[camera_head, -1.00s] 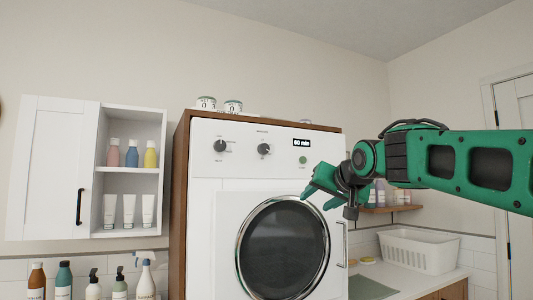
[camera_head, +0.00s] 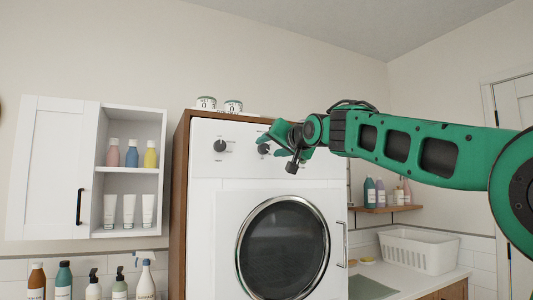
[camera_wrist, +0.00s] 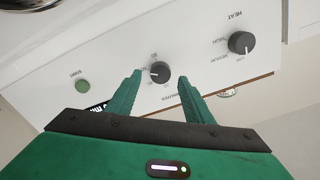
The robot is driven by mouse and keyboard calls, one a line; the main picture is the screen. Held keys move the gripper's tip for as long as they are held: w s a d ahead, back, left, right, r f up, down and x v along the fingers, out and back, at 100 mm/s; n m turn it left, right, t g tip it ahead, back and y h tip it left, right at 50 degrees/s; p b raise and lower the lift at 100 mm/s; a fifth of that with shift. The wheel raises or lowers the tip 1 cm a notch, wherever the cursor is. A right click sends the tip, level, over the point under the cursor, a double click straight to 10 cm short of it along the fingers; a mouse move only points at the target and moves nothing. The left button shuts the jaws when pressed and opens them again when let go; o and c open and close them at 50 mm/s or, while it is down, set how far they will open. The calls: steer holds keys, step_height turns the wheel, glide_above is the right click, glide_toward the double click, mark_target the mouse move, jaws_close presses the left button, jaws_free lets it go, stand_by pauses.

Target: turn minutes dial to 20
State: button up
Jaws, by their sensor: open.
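The washer-dryer's white control panel (camera_head: 205,165) carries two black dials. The minutes dial (camera_wrist: 160,72) sits between the open fingers of my gripper (camera_wrist: 158,80) in the wrist view, with both fingers apart from it. Its white pointer mark faces left in that view. In the head view the minutes dial (camera_head: 264,149) is partly covered by my gripper (camera_head: 268,143). The heat dial (camera_head: 220,146) is to its left, and it shows at the upper right in the wrist view (camera_wrist: 241,43). The display is hidden by my gripper in the head view and mostly covered by a finger in the wrist view.
A green start button (camera_wrist: 82,86) is beside the minutes dial. The round door (camera_head: 283,250) is below the panel. Two small tins (camera_head: 206,103) stand on top of the wooden surround. A white cabinet (camera_head: 55,170) is at left, a white basket (camera_head: 418,250) at right.

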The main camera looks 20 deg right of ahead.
mark_target(264, 149)
steer(key=shift+w+a, duration=0.2)
steer(key=shift+w, duration=0.95)
steer(key=c, duration=1)
steer(key=shift+c, duration=0.2)
